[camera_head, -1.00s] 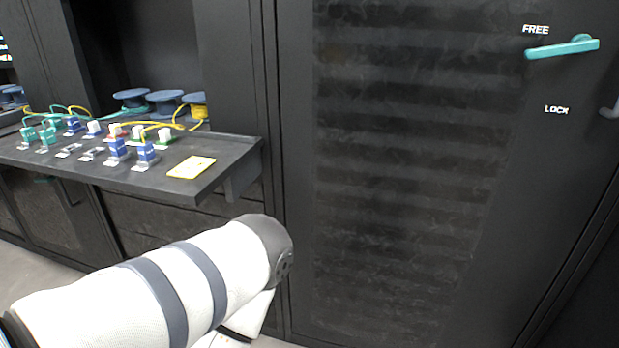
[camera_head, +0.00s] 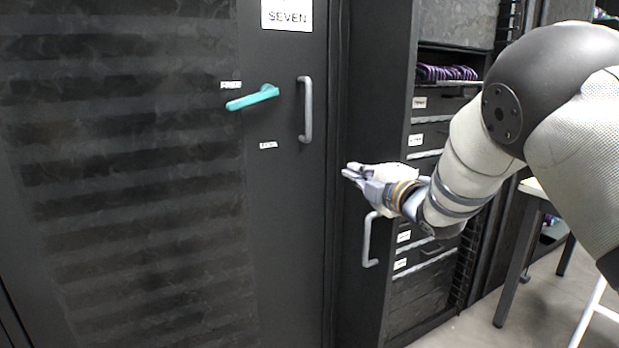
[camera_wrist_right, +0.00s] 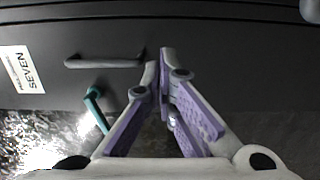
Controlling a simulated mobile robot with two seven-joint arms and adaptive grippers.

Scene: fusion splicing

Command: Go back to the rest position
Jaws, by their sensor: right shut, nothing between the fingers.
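My right gripper (camera_head: 352,173) is raised in front of the dark cabinets in the head view, to the right of the grey door handle. It is shut and empty. In the right wrist view its purple-padded fingers (camera_wrist_right: 163,65) meet at the tips with nothing between them. My right arm comes in from the right side of the head view. My left gripper is out of view.
A black cabinet door (camera_head: 285,200) has a teal lever (camera_head: 252,97) by a FREE label, a grey handle (camera_head: 306,110) and a SEVEN sign (camera_head: 287,14). An open cabinet with drawers (camera_head: 430,103) stands right. A table (camera_head: 532,188) is farther right.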

